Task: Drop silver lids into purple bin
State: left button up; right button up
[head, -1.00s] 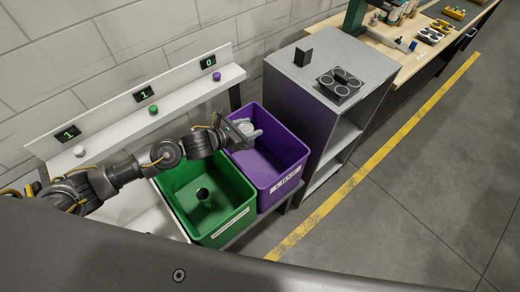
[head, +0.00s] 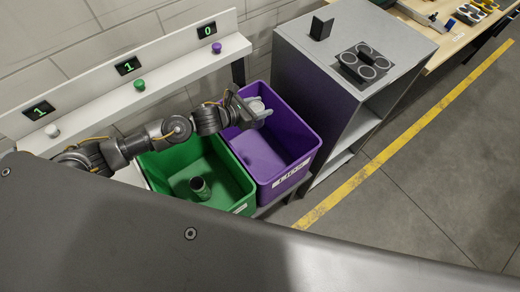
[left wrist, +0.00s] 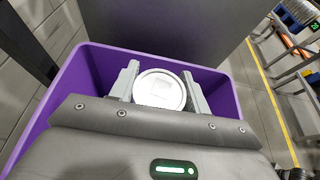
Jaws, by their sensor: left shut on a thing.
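My left gripper (head: 253,110) is over the back part of the purple bin (head: 302,142). It is shut on a silver lid (head: 257,104). In the left wrist view the round lid (left wrist: 159,90) sits between the two grey fingers, with the purple bin (left wrist: 84,72) around and below it. The part of the bin's floor that shows in the head view looks empty. My right gripper is not in view.
A green bin (head: 240,178) with a dark cylinder (head: 200,188) in it stands left of the purple bin. A grey cabinet (head: 312,75) with a black holder (head: 366,62) on top stands to the right. A white shelf (head: 100,105) with buttons and number displays runs behind.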

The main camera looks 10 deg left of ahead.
pick_arm(q)
notch_tip(320, 180, down, 4)
jog(key=shift+f+b, duration=0.25)
jog(key=shift+b, duration=0.95)
jog(key=o, duration=1.1)
jog(key=shift+s, duration=0.1)
jog(key=b+v, duration=0.2)
jog(key=v, duration=0.8)
jog(key=shift+s+a+r+b, duration=0.2)
jog(key=shift+s+r+b, duration=0.05)
jog(key=shift+b, duration=0.1)
